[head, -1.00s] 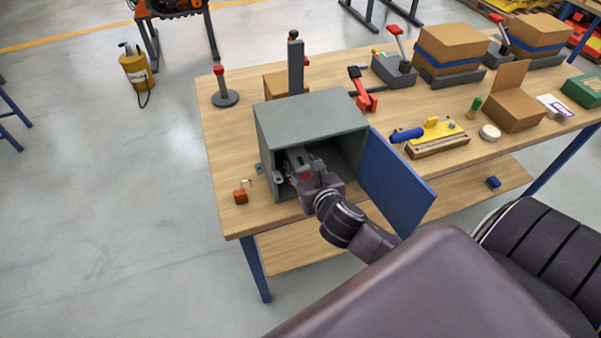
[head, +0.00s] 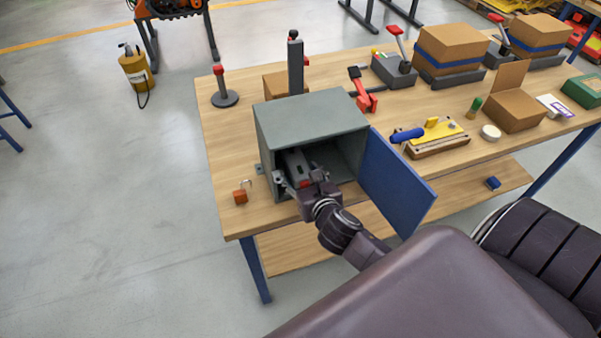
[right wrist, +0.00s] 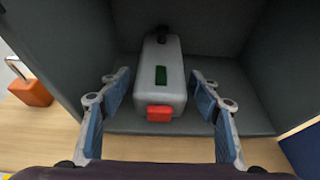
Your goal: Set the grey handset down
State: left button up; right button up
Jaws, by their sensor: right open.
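The grey handset (right wrist: 165,75) lies on the floor of the grey cabinet (head: 312,120), with a red end toward me and a dark green patch on top. In the head view the handset (head: 296,165) shows inside the cabinet's opening. My right gripper (right wrist: 160,108) is open, with one blue-padded finger on each side of the handset's near end and gaps on both sides. In the head view the right gripper (head: 298,184) is at the cabinet's mouth. My left gripper is not in view.
The cabinet's blue door (head: 397,180) stands open to the right. An orange padlock (head: 241,197) sits on the table (head: 232,130) left of the opening. A red toggle clamp (head: 364,95) and a yellow-topped fixture (head: 438,135) stand to the right.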

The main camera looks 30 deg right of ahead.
jog(key=shift+r, duration=0.1)
jog(key=v, duration=1.2)
